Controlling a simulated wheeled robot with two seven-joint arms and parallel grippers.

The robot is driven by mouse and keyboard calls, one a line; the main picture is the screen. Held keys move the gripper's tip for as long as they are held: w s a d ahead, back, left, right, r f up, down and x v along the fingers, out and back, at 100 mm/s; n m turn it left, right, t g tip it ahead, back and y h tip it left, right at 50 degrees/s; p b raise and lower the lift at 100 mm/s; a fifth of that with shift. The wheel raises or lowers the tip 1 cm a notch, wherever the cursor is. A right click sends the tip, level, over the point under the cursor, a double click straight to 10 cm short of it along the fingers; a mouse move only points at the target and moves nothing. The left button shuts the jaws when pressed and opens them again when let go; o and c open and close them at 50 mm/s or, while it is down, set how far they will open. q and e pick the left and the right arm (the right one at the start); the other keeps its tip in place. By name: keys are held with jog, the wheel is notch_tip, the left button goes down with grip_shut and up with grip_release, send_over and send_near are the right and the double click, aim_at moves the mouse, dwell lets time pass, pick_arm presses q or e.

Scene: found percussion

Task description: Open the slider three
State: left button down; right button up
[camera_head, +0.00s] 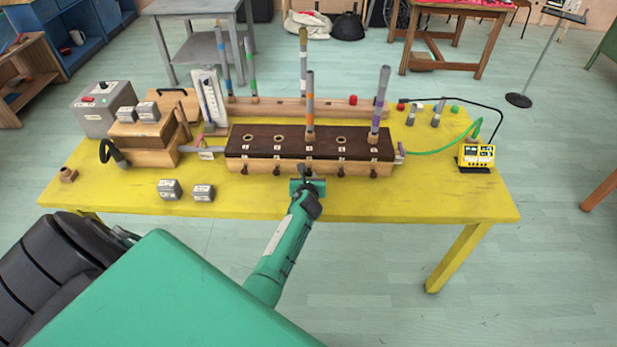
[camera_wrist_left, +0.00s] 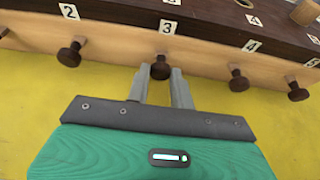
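The slider box (camera_head: 256,145) has a dark top with numbered holes and a pale wooden front with a row of dark knobs. The slider three knob (camera_wrist_left: 160,68) sits below the "3" label (camera_wrist_left: 168,26) in the left wrist view. My left gripper (camera_wrist_left: 161,76) points at the box front, its two grey fingers close on either side of this knob, with no clear gap seen. In the head view my left gripper (camera_head: 307,180) is at the front of the box and hides the knob. My right gripper is not in view.
Two small grey blocks (camera_head: 169,189) lie at the front left. A yellow device (camera_head: 477,156) stands at the right. The yellow tabletop (camera_head: 430,195) is clear at the front right.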

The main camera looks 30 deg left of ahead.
pick_arm(q)
jog(key=shift+s+d+r+p, duration=0.1)
jog(key=shift+s+d+p, duration=0.45)
jog(key=shift+s, duration=0.3)
jog(key=shift+s+d, duration=0.25)
jog(key=shift+s, duration=0.2)
jog(key=shift+w, duration=0.1)
jog(key=c, duration=1.2)
grip_release()
jog(key=v, duration=1.3)
jog(key=shift+s+d, duration=0.15)
jog(key=shift+s, duration=0.25)
